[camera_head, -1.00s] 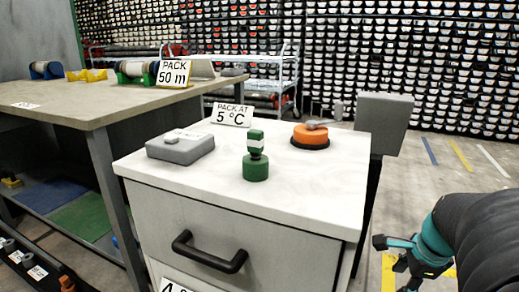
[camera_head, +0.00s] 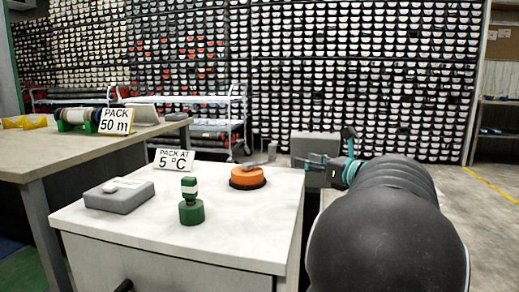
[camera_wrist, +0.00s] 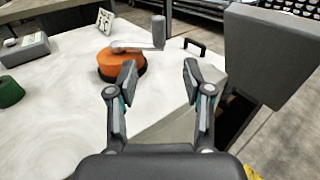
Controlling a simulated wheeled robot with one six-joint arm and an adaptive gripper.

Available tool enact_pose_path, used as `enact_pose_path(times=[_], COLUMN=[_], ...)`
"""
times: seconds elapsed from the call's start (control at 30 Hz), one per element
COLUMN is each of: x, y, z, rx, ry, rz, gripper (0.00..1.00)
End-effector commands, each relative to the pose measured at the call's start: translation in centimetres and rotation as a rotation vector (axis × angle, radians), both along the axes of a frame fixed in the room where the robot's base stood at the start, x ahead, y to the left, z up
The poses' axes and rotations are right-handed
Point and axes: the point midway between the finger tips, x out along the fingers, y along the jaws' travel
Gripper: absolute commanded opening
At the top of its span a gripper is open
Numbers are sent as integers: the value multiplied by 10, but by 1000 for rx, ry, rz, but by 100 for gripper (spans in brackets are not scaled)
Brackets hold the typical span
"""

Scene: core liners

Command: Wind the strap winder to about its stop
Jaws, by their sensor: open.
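The strap winder is an orange drum (camera_head: 247,178) on a dark base, standing at the right back of the white cabinet top (camera_head: 130,228). It has a grey crank arm (camera_wrist: 128,45) on top, ending in an upright grey knob (camera_wrist: 158,32), which points right in the wrist view. My gripper (camera_head: 312,166) is to the right of the winder in the head view. In the wrist view my gripper (camera_wrist: 160,76) is open and empty, its fingers spread over the cabinet top. The knob shows beyond the gap between the fingertips. I see no contact with the winder.
A grey box-shaped panel (camera_wrist: 272,52) stands right of the cabinet. A wooden workbench (camera_head: 70,153) is at left.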

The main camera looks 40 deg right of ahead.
Motion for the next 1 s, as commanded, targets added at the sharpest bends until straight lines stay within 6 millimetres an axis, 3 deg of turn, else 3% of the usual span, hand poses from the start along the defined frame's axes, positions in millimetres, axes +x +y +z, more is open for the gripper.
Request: enact_pose_path(times=[0.27,0.8,1.0], x=[27,121,136], y=[3,12,13], z=[4,4,4], rx=[-2,-2,-3], ry=[-22,-20,-20], rz=[8,7,6], gripper=[50,50,50])
